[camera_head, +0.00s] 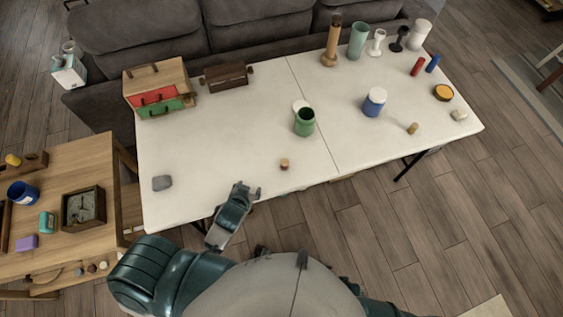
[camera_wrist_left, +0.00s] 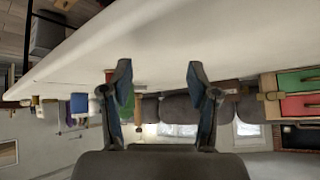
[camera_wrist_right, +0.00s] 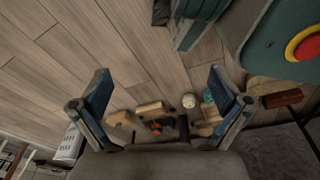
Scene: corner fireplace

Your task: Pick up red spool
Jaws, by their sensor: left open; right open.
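A red upright cylinder (camera_head: 418,66) stands near the far right of the white table (camera_head: 220,150), left of a blue one (camera_head: 433,63). A small reddish-brown piece with a tan top (camera_head: 284,164) stands near the front edge; I cannot tell which is the red spool. My left gripper (camera_head: 248,190) is open and empty at the front edge, left of the small piece. In the left wrist view my left gripper (camera_wrist_left: 160,85) has its fingers apart beside the inverted tabletop. My right gripper (camera_wrist_right: 158,85) is open and empty, pointing over the wooden floor, away from both.
A green cup (camera_head: 304,122), a blue jar with a white lid (camera_head: 374,103) and a tan cylinder (camera_head: 412,128) stand on the table. A grey block (camera_head: 162,183) lies at the left. A wooden drawer box (camera_head: 157,85) is behind it. The front left tabletop is mostly clear.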

